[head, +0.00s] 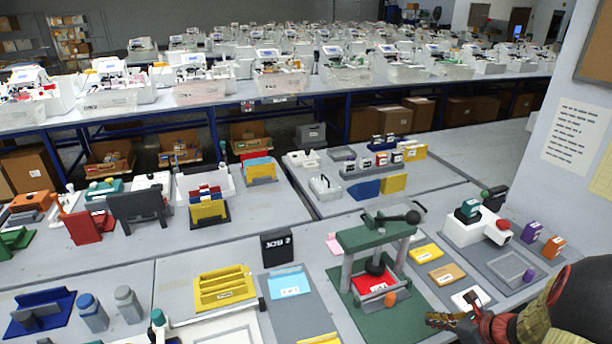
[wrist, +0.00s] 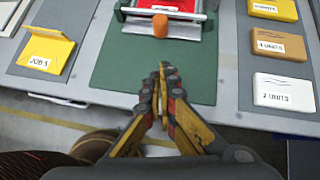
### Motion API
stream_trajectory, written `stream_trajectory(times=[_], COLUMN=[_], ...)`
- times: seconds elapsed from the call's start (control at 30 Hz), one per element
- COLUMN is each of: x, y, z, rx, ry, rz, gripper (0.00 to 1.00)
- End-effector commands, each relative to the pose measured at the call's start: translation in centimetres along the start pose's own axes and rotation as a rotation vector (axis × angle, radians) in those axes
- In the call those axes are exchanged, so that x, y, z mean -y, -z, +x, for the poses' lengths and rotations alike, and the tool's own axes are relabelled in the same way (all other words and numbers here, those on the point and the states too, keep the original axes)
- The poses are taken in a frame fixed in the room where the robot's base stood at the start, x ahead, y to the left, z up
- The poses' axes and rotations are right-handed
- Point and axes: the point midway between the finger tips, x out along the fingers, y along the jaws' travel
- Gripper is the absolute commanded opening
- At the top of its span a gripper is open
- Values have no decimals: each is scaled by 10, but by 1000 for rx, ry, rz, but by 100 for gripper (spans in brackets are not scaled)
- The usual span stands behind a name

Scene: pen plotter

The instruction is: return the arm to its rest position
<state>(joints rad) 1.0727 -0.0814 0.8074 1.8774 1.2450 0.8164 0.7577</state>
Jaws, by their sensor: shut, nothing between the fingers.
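My gripper (wrist: 163,84) is shut and empty in the wrist view, its yellow and black fingers together in front of the green base mat (wrist: 181,64) of a press. In the head view my gripper (head: 436,319) is at the lower right, beside the right edge of that mat. Part of my arm fills the lower right corner of the head view.
The green press (head: 376,240) stands on the table with a red piece (head: 373,281) under it and an orange knob (head: 390,299) in front. Tan (head: 447,274) and white (head: 470,298) unit blocks lie close to my gripper. A yellow holder (wrist: 47,50) is left of the mat.

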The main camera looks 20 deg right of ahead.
Motion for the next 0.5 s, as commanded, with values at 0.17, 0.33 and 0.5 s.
stream_trajectory(times=[0.17, 0.33, 0.5], x=[-3, -48, -89], y=[1, 26, 20], z=[0, -7, -35], rx=[-4, -72, -134], ry=[-12, -148, -281], rz=[-92, -379, -748], gripper=[0, 0, 0])
